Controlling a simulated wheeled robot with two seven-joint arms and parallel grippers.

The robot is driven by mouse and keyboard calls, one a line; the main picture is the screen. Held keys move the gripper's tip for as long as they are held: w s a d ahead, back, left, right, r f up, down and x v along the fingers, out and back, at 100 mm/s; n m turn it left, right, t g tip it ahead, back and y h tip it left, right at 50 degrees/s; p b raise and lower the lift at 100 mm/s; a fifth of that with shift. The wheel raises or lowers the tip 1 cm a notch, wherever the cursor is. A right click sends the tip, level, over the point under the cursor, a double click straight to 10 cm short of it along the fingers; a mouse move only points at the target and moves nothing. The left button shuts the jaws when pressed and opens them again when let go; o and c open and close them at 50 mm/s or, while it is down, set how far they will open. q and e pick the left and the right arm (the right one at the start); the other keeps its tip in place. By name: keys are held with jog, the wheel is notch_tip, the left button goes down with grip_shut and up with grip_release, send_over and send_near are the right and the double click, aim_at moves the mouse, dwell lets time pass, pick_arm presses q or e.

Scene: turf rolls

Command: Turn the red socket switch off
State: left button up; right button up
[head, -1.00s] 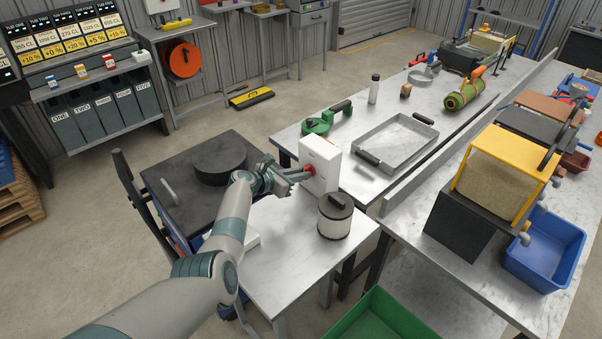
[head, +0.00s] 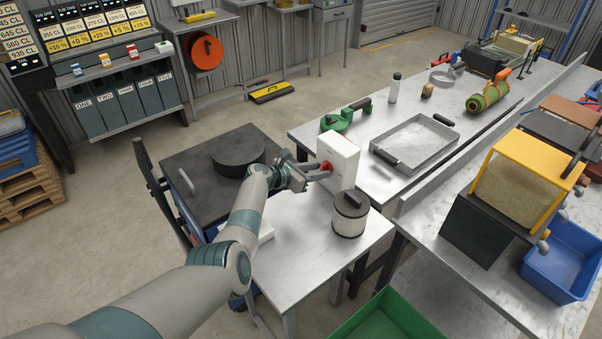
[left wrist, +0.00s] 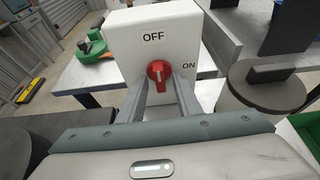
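The socket switch is a white box (head: 339,160) standing on the small light table, with a red knob (head: 326,167) on its side facing my left arm. In the left wrist view the box (left wrist: 125,45) reads OFF above the red knob (left wrist: 158,72) and ON to its right. I cannot tell for sure which way the knob points. My left gripper (head: 318,172) reaches the knob from the left. In the left wrist view its two fingers (left wrist: 160,84) stand apart, one on each side of the knob. Whether they press on it is unclear. My right gripper is not in view.
A pale canister with a dark lid (head: 350,214) stands close to the right of the box. A black disc (head: 237,157) lies on the dark cart (head: 190,165) to the left. A metal tray (head: 415,146) and a green tool (head: 340,119) lie on the bench behind.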

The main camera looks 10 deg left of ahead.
pick_arm(q)
jog(key=shift+a, duration=0.1)
jog(key=b+v, duration=0.1)
jog(key=v, duration=1.6)
jog(key=shift+f+b, duration=0.2)
jog(key=shift+b, duration=0.1)
jog(key=shift+s+a, duration=0.1)
